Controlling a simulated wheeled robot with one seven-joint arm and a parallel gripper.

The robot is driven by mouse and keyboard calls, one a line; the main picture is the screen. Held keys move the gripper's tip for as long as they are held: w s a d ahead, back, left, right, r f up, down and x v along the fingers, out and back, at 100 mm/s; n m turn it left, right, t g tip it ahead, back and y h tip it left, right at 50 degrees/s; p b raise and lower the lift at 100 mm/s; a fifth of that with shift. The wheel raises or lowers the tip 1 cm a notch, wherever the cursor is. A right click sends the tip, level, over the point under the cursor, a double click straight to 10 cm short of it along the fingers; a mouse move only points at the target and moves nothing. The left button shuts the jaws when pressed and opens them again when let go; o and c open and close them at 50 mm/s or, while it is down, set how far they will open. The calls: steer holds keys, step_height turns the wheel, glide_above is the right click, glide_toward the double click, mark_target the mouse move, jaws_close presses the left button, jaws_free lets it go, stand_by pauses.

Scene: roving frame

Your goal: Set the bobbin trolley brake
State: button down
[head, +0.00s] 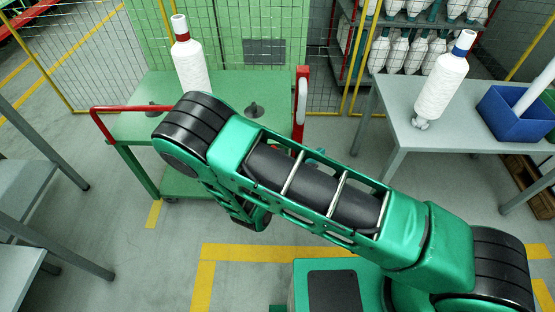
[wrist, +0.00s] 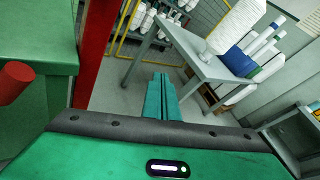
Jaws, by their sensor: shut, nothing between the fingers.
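The green bobbin trolley (head: 135,124) stands at the left in the head view, with a red rail handle at its left end and a red upright post (head: 301,105) at its right end. A white bobbin with a red top (head: 190,60) stands on it. In the wrist view the red post (wrist: 95,45) is left of my gripper (wrist: 160,82), and a red cylindrical grip (wrist: 15,82) shows at the left edge; I cannot tell whether it is the brake lever. My gripper is shut and empty, apart from the post.
A grey table (head: 390,100) at the right bears a white bobbin with a blue top (head: 443,80) and a blue bin (head: 515,112). A mesh fence and a rack of bobbins stand behind. Grey tables line the left edge. Floor between trolley and right table is clear.

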steer(key=s+a+f+n+t+y, duration=0.2)
steer(key=a+f+n+t+y, duration=0.1)
steer(key=a+f+n+y, duration=0.25)
steer(key=s+a+f+n+t+y, duration=0.2)
steer(key=s+a+f+n+t, duration=0.15)
steer(key=a+n, duration=0.35)
steer(key=w+d+f+n, duration=0.1)
steer(key=w+d, duration=0.1)
steer(key=w, duration=0.9)
steer(key=shift+g, duration=0.45)
steer(key=a+r, duration=0.1)
steer(key=s+a+r, duration=0.1)
steer(key=a, duration=0.1)
steer(key=shift+s+a, duration=0.15)
steer(key=shift+r+n, duration=0.1)
steer(key=shift+n, duration=0.15)
